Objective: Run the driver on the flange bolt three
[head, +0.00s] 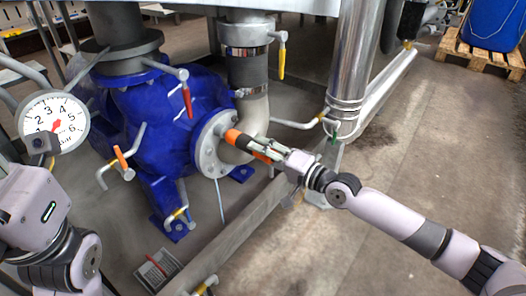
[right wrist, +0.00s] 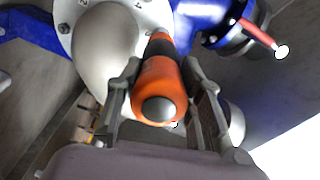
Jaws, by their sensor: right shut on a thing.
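My right gripper (head: 265,150) is shut on an orange and black driver (head: 233,137). The driver reaches from the gripper to the face of the pale round flange (head: 207,152) on the blue pump (head: 135,115). In the right wrist view the driver (right wrist: 160,92) sits between both fingers, its round grey end toward the camera. The flange (right wrist: 65,18) carries bolts and number marks there; a 2 and a 4 can be read. The driver's far tip and the bolt it meets are hidden. My left gripper (head: 42,143) is partly seen before the gauge; its jaw state is unclear.
A round gauge (head: 60,118) stands at the left. Several valve handles, one red (head: 187,101) and one yellow (head: 282,65), stick out around the pump. A pale elbow pipe (head: 252,130) rises beside the flange. A grey rail (head: 235,245) runs below. Open floor lies right.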

